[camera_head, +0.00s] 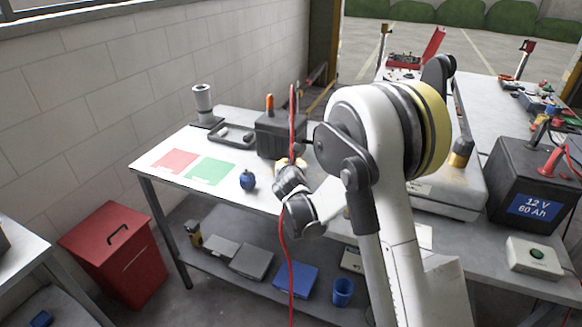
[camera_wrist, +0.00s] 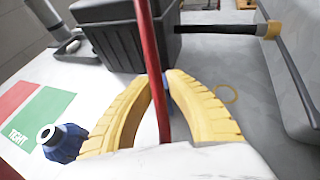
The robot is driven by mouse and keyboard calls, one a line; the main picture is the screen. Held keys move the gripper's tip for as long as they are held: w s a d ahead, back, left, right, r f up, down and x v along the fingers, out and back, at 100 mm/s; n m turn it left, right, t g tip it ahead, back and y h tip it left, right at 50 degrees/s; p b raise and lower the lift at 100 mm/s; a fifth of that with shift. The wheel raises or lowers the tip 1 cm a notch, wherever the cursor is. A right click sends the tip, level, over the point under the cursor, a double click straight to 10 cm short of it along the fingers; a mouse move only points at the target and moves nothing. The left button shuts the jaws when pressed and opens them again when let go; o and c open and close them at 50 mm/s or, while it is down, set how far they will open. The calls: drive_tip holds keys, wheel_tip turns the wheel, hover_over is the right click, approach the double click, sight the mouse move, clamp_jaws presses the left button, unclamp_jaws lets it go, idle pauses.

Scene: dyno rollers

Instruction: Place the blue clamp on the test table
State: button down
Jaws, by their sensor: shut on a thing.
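In the head view the gripper is mostly hidden behind my wrist, above the table's near edge. The red cable (camera_head: 291,255) stands up past it and hangs down in front of the table. A small blue object with a pale round opening (camera_wrist: 62,140) sits on the white test table (camera_head: 222,143), right of the green patch; it also shows in the head view (camera_head: 247,180). I cannot tell whether it is the blue clamp.
A dark box (camera_head: 280,135) stands behind my gripper. Red (camera_head: 174,160) and green (camera_head: 210,171) patches mark the table's left side. A black battery (camera_head: 525,180) and a grey device (camera_head: 445,190) occupy the right. A red bin (camera_head: 115,255) stands left of the table.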

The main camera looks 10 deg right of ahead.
drive_tip(key=shift+r, duration=0.1)
drive_tip(key=shift+f, duration=0.2)
drive_tip(key=c, duration=1.4)
unclamp_jaws()
drive_tip(key=shift+r, duration=0.15)
